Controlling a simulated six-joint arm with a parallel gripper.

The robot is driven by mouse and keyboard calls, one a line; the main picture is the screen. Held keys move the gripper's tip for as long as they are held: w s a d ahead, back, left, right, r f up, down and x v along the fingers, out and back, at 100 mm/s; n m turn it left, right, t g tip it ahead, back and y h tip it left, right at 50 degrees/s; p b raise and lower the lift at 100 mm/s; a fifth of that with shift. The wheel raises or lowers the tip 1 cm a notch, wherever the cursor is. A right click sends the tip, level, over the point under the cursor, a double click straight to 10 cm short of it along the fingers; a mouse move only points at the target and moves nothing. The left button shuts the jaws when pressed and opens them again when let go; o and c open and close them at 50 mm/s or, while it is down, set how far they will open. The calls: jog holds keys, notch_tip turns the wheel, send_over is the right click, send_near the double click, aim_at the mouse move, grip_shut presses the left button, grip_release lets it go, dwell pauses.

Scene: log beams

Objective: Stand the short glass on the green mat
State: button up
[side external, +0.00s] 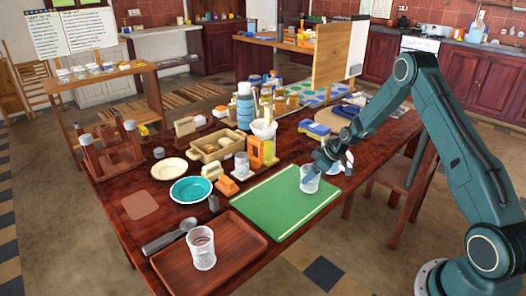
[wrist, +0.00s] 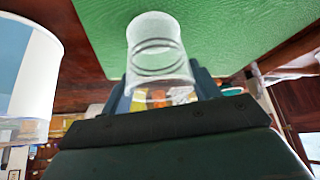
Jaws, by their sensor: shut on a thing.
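The short glass (side external: 309,183) is clear and roughly upright, at the far right part of the green mat (side external: 275,208). My gripper (side external: 318,165) is shut on it from the far right side. In the wrist view the glass (wrist: 157,45) sits between the dark fingers of my gripper (wrist: 162,85), with the green mat (wrist: 230,30) behind it. I cannot tell whether its base touches the mat. A taller clear glass (side external: 201,248) stands on the brown wooden tray (side external: 240,245) at the front.
A blue-and-white round object (wrist: 25,80) is close on the left in the wrist view. Bottles and jars crowd behind. The mat's near part is bare.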

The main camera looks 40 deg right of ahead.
jog(key=shift+f, duration=0.3)
jog(key=shift+f, duration=0.1)
jog(key=o, duration=1)
jog(key=v, duration=1.2)
jog(key=shift+a+r, duration=0.1)
jog(key=shift+r, duration=0.1)
